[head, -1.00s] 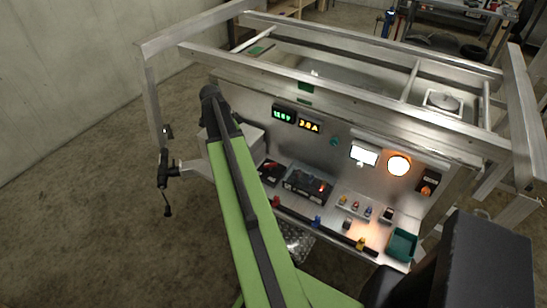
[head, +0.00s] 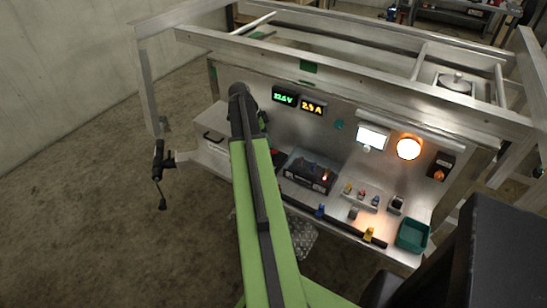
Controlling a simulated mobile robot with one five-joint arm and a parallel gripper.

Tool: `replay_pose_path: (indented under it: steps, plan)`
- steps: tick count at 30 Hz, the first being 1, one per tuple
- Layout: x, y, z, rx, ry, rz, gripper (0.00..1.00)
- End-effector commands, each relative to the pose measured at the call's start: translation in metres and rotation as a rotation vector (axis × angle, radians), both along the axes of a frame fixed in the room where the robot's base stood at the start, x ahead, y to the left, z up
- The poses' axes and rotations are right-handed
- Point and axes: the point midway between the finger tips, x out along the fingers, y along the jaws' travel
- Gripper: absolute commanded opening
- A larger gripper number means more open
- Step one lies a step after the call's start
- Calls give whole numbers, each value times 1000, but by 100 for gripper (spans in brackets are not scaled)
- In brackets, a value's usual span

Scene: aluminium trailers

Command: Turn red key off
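A dark switch with a small red part (head: 275,154) sits on the shelf of the trailer panel, just right of my green arm. My arm covers much of it, so I cannot tell whether this is the red key or how it is turned. A black device (head: 309,173) to its right has a glowing orange-red light. My arm rises from the bottom to a black joint in front of the panel. My gripper is not visible; its place relative to the switch cannot be told.
The panel (head: 340,105) carries a lit green voltage display (head: 284,97), an amber current display (head: 312,106), a white lamp (head: 372,137) and an orange lamp (head: 409,147). A teal bin (head: 412,236) stands at the shelf's right end.

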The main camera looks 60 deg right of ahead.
Motion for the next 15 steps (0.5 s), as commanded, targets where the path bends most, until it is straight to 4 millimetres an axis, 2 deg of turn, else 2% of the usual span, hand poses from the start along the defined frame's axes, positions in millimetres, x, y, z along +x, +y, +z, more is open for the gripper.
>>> replay_pose_path:
  steps: [1,6,9,15]
  plan:
    - [-3,-3,-22,0,0,-2,35]
    - [-13,-13,-51,0,0,0,35]
    - [-16,-16,-57,0,0,-1,35]
    - [-17,-17,-55,0,0,0,35]
